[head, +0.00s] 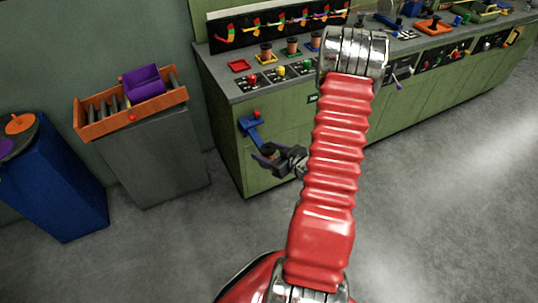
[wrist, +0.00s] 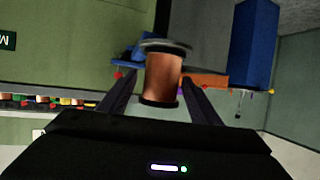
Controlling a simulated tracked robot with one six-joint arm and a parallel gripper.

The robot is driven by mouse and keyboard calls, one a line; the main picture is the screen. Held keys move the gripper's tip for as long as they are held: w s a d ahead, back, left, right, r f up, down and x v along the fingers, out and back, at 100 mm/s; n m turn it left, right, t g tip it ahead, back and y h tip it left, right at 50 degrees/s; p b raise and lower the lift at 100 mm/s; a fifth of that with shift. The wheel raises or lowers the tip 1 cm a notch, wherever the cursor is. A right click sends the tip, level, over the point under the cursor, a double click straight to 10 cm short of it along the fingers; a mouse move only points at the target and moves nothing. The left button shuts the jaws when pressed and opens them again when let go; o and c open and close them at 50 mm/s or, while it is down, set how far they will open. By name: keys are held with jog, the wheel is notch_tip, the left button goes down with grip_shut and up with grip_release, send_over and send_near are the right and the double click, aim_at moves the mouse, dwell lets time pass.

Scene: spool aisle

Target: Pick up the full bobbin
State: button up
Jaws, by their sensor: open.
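A full bobbin (wrist: 163,78), wound with copper-coloured wire between dark flanges, shows in the middle of the wrist view. My gripper (wrist: 157,95) is open, with one dark finger on each side of the bobbin. I cannot tell whether either finger touches it. In the head view the bobbin (head: 268,149) is small and partly hidden by my gripper (head: 268,158), in front of the green bench's side. A blue bracket (head: 250,124) with a red knob is fixed to the bench just above; whether the bobbin rests on it is unclear.
The green bench (head: 232,150) carries several more bobbins (head: 266,52) and coloured controls. To the left stand a grey cabinet (head: 155,165) with an orange roller tray (head: 95,128) and purple bin (head: 144,82), and a blue bin (head: 55,190). The floor in front is clear.

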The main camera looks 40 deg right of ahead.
jog(key=shift+x, duration=1.5)
jog(key=shift+c, duration=0.3)
jog(key=c, duration=1.1)
jog(key=shift+r, duration=5)
